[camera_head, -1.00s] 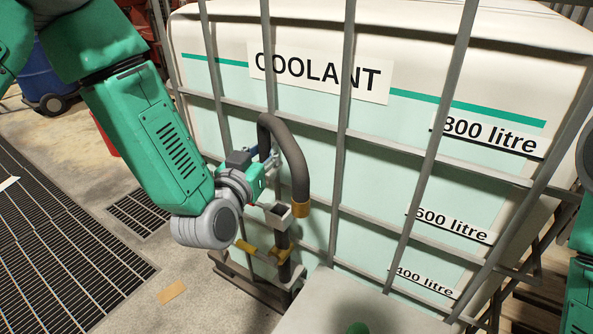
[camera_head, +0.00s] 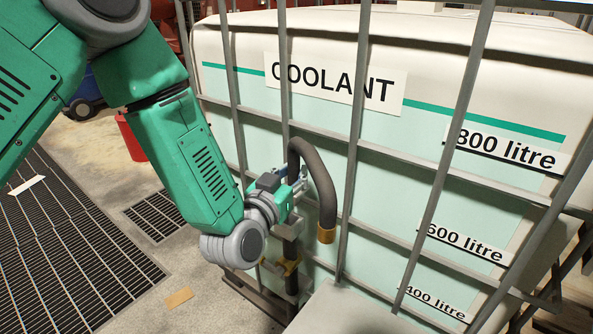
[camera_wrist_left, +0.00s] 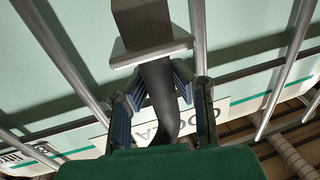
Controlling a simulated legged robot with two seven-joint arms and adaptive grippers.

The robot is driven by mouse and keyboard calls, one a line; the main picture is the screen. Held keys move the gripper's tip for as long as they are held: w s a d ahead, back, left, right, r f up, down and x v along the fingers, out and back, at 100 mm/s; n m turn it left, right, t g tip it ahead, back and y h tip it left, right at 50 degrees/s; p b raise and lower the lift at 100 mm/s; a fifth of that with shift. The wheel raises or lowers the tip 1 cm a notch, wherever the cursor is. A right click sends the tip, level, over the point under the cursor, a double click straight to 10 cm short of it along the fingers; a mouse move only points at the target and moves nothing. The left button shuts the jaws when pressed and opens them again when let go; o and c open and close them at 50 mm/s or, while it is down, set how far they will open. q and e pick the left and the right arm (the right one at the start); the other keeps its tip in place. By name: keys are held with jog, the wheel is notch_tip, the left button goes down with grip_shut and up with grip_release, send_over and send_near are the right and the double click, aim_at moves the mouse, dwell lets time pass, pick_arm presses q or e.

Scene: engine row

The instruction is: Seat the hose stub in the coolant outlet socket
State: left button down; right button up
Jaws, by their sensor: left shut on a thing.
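The hose stub (camera_head: 318,180) is a dark grey bent hose with a brass-coloured cuff (camera_head: 326,236) on its free, downward end. My left gripper (camera_head: 294,190) is shut on the hose's other leg, in front of the tank cage. The coolant outlet socket (camera_head: 290,229) is a grey square collar on a dark pipe, just below the gripper and partly hidden by it. In the left wrist view the hose (camera_wrist_left: 158,95) runs between the blue-grey fingers to the collar (camera_wrist_left: 150,50). The hose end is hidden there, so I cannot tell whether it is inside. My right gripper is out of view.
The coolant tank (camera_head: 400,150) stands behind grey cage bars (camera_head: 354,140) close to the hose. A pale flat surface (camera_head: 345,310) lies at the bottom. Open floor and grating (camera_head: 60,250) lie left.

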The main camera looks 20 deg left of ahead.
pick_arm(q)
jog(key=shift+a+f+b, duration=0.3)
jog(key=shift+a+f, duration=0.35)
jog(key=shift+a, duration=0.3)
jog(key=shift+a+f+b, duration=0.35)
jog(key=shift+f, duration=0.2)
jog(key=shift+d+f+b, duration=0.6)
jog(key=shift+d+f, duration=0.2)
jog(key=shift+d, duration=0.25)
jog(key=shift+f, duration=0.25)
jog(key=shift+a+f+b, duration=0.5)
jog(key=shift+a, duration=0.05)
jog(key=shift+d+f+b, duration=0.15)
jog(key=shift+f+b, duration=0.25)
jog(key=shift+f, duration=0.25)
jog(key=shift+d+f+b, duration=0.15)
jog(key=shift+f+b, duration=0.25)
jog(key=shift+f, duration=0.2)
jog(key=shift+a+f, duration=0.15)
jog(key=shift+a, duration=0.15)
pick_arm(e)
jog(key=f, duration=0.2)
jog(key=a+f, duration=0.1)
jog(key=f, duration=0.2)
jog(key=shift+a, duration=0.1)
